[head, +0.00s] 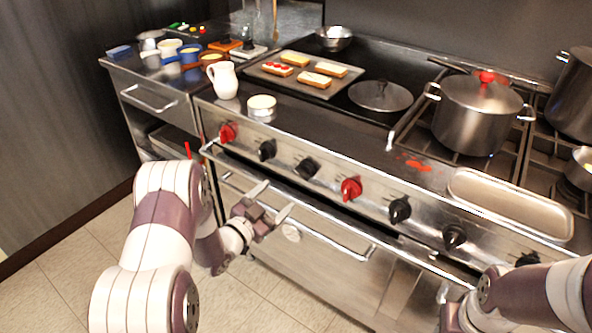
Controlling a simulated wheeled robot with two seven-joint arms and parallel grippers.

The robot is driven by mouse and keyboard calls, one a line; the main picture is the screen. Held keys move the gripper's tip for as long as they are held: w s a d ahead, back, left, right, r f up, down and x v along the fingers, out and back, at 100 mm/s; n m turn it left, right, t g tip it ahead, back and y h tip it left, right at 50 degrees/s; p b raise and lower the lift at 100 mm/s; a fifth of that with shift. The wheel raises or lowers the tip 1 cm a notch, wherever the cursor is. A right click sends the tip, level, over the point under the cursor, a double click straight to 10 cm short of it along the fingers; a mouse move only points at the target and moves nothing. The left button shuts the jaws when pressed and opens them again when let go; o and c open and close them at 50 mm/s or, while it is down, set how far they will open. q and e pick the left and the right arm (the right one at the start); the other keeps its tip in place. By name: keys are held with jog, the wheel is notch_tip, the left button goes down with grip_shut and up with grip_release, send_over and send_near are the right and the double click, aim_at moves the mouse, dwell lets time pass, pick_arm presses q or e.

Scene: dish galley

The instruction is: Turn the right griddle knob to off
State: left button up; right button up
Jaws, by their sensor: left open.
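A row of round knobs runs along the stove's steel front panel. A red knob (351,188) sits near the middle, below the griddle's right part. Another red knob (228,133) is at the left end. Two black knobs (306,168) are between them. I cannot tell for sure which is the right griddle knob, or read the dial marks. My left gripper (278,196) is open and empty in front of the oven door, left of and lower than the middle red knob, apart from it. My right arm comes in at the bottom right; its gripper does not show.
An oven rail (330,225) runs below the knobs. A big pot (477,115) and an oblong tray (510,204) are at right. More black knobs (399,210) continue rightward.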

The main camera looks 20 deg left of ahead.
aim_at(301, 174)
pick_arm(q)
jog(key=x, duration=1.1)
jog(key=shift+w+a+f+b, duration=0.1)
jog(key=shift+w+f+b, duration=0.2)
jog(key=shift+w, duration=0.1)
jog(key=shift+c, duration=0.2)
jog(key=c, duration=0.9)
